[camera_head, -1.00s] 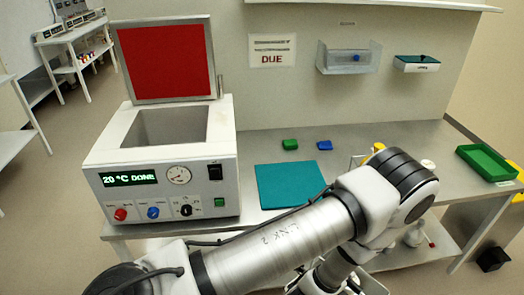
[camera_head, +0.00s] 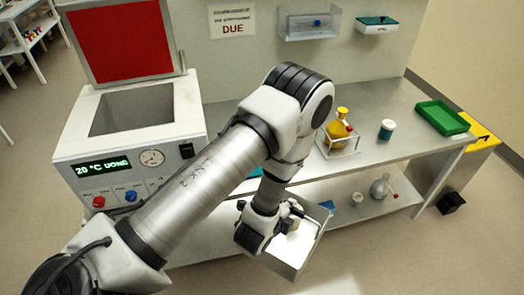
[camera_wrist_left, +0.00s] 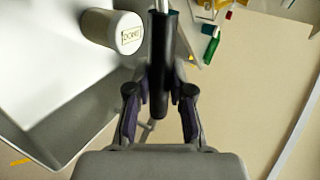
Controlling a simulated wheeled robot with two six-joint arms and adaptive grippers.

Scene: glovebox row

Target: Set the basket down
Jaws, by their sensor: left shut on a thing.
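The basket (camera_head: 287,268) is a pale, open box in the lower middle of the head view, in front of the bench's lower shelf. My left gripper (camera_head: 290,212) is shut on its dark handle (camera_wrist_left: 160,60), which stands upright between the fingers in the wrist view (camera_wrist_left: 160,100). A white jar (camera_wrist_left: 110,30) with a printed label lies in the basket, whose grey wall (camera_wrist_left: 85,110) fills the left of that view. My arm hides part of the basket, and whether its bottom touches anything cannot be told. My right gripper is out of view.
A steel bench (camera_head: 405,100) holds a yellow flask (camera_head: 337,130) in a rack, a teal-lidded jar (camera_head: 386,130) and a green tray (camera_head: 443,117). Glassware (camera_head: 380,187) stands on the lower shelf. A white heating unit (camera_head: 130,150) is at left. Floor at lower right is clear.

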